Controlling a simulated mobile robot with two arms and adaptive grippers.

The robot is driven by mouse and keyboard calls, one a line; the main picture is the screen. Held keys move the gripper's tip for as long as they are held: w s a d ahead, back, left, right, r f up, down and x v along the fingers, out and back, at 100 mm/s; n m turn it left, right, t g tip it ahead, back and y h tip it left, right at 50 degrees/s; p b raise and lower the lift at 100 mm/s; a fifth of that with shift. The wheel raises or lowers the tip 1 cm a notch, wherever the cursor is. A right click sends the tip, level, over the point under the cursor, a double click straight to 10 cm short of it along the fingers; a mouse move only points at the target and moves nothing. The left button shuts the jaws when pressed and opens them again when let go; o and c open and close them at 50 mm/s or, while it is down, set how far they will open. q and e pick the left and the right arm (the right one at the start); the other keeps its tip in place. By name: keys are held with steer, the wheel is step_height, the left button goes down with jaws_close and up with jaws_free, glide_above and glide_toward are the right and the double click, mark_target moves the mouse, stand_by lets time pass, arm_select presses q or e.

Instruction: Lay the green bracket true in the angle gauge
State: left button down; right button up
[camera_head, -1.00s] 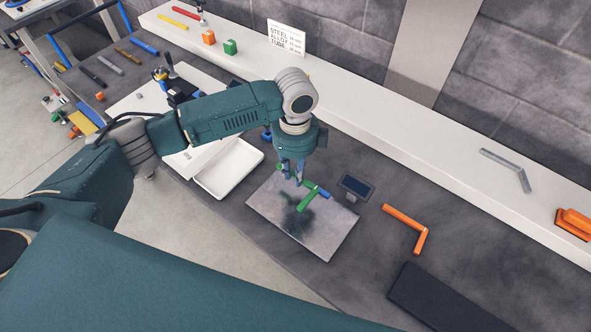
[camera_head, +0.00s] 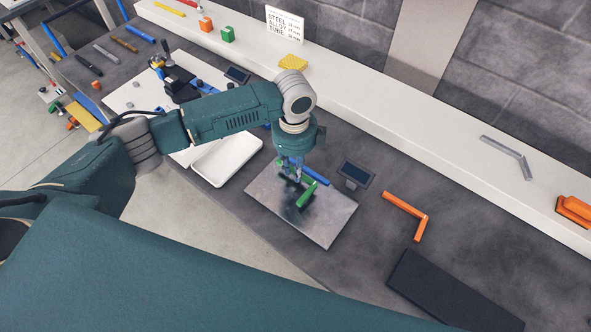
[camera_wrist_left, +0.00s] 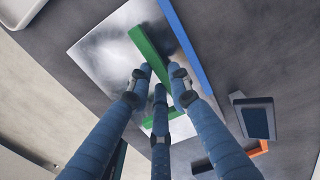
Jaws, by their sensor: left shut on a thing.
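The green bracket (camera_head: 306,196) is at a grey metal plate (camera_head: 328,222) with a straight blue bar (camera_head: 312,172) along its far side; I take plate and bar as the angle gauge. My left gripper (camera_head: 292,174) points down and is shut on the bracket. In the left wrist view, the fingers (camera_wrist_left: 160,85) close around the green bracket (camera_wrist_left: 149,48), whose long leg runs beside the blue bar (camera_wrist_left: 187,45) at a slight angle. Part of the bracket is hidden by the fingers. I cannot tell whether it touches the plate. My right gripper is not in view.
A small dark display (camera_head: 356,175) stands right of the plate. An orange bracket (camera_head: 403,208) and a black mat (camera_head: 445,292) lie further right. A white tray (camera_head: 228,160) is left of the plate. A pale shelf (camera_head: 400,108) runs behind.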

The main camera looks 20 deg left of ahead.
arm_select(q)
steer(key=shift+f, duration=0.5)
steer(key=shift+f+b, duration=0.4)
steer(key=shift+f, duration=0.45)
steer(key=c, duration=1.5)
jaws_free()
steer(key=shift+r, duration=0.15)
step_height(320, 180, up, 12)
steer(key=shift+f, duration=0.15)
